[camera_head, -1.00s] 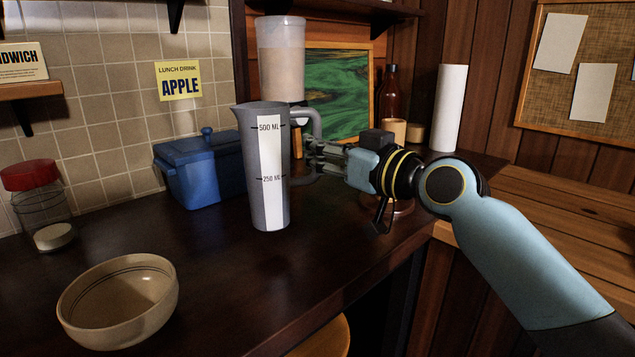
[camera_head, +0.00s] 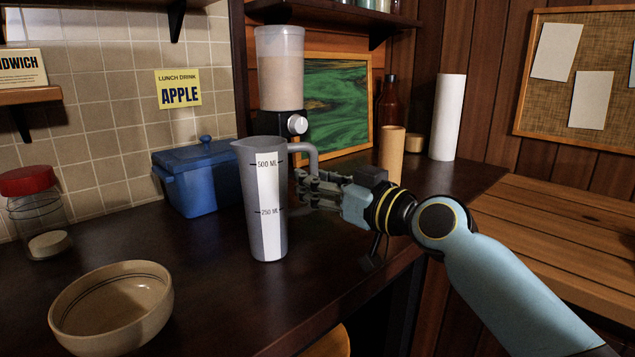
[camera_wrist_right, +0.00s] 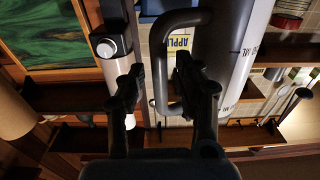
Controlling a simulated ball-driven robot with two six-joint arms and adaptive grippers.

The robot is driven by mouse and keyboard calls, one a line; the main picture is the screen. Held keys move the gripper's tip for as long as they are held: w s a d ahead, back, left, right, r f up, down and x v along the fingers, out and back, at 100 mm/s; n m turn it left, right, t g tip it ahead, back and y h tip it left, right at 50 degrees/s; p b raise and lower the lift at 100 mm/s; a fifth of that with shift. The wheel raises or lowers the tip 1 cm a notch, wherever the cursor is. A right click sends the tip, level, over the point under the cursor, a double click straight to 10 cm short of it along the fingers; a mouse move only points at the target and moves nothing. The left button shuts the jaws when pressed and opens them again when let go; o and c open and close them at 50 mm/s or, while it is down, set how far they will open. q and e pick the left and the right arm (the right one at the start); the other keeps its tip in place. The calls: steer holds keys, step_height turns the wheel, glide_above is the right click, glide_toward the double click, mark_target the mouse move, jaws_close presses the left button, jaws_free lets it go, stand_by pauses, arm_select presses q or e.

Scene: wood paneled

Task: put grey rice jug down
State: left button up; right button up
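The grey rice jug (camera_head: 251,195), with a white strip marked 500 ML and 250 ML, is upright in the middle of the head view. Its base appears to rest on the dark counter (camera_head: 325,275). My right gripper (camera_head: 308,189) is at the jug's handle, on its right side. In the right wrist view the handle (camera_wrist_right: 159,70) passes between the fingers of my right gripper (camera_wrist_right: 160,78). The fingers are apart, with small gaps seen beside the handle. The inside of the jug is hidden. My left gripper is not in view.
A blue lidded box (camera_head: 198,178) stands behind and left of the jug, close to it. A rice dispenser (camera_head: 281,70) is behind. A beige bowl (camera_head: 112,308) and red-lidded jar (camera_head: 35,215) are left. A wooden cylinder (camera_head: 391,155) is behind my wrist. Counter before the jug is clear.

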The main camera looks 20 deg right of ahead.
steer(key=shift+r, duration=0.1)
steer(key=v, duration=1.2)
steer(key=shift+p, duration=0.3)
